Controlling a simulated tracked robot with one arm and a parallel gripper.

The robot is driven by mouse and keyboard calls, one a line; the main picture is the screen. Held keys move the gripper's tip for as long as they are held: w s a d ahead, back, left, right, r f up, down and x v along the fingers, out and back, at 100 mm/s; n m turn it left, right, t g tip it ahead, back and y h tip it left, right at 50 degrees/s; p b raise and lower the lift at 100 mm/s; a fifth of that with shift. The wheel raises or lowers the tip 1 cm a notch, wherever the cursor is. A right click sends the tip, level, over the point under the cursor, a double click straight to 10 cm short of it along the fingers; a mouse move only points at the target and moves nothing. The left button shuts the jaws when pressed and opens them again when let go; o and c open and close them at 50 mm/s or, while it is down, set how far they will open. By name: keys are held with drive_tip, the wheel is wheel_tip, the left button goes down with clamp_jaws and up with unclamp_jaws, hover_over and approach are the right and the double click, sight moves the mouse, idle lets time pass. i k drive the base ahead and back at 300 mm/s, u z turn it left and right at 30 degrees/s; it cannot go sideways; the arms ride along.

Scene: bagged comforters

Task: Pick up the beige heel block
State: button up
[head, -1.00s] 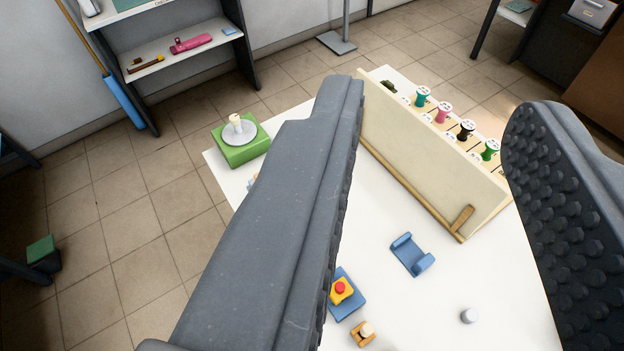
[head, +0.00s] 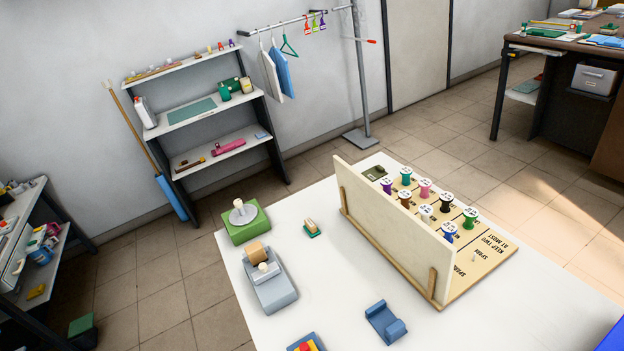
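I cannot tell for certain which piece is the beige heel block. A tan block (head: 258,253) sits on the grey-blue stand (head: 274,293) at the table's left, behind a small cream knob (head: 263,267). A small piece with a beige top (head: 311,226) on a green base lies farther back, left of the upright board. A cream peg (head: 238,205) stands on a grey disc on a green block (head: 243,229) at the table's far left corner. My gripper does not show now, so its opening and contents are hidden.
The white table (head: 340,285) carries an upright cream board (head: 392,225) with several spools behind it. A blue cradle (head: 385,323) lies in front. A blue piece with yellow and red (head: 305,344) is cut off below. Shelves (head: 205,115) stand behind; the table's right front is clear.

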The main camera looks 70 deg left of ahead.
sight(255, 252)
drive_tip(key=z, duration=0.55)
drive_tip(key=k, duration=1.25)
drive_tip(key=u, duration=2.2)
drive_tip(key=i, duration=1)
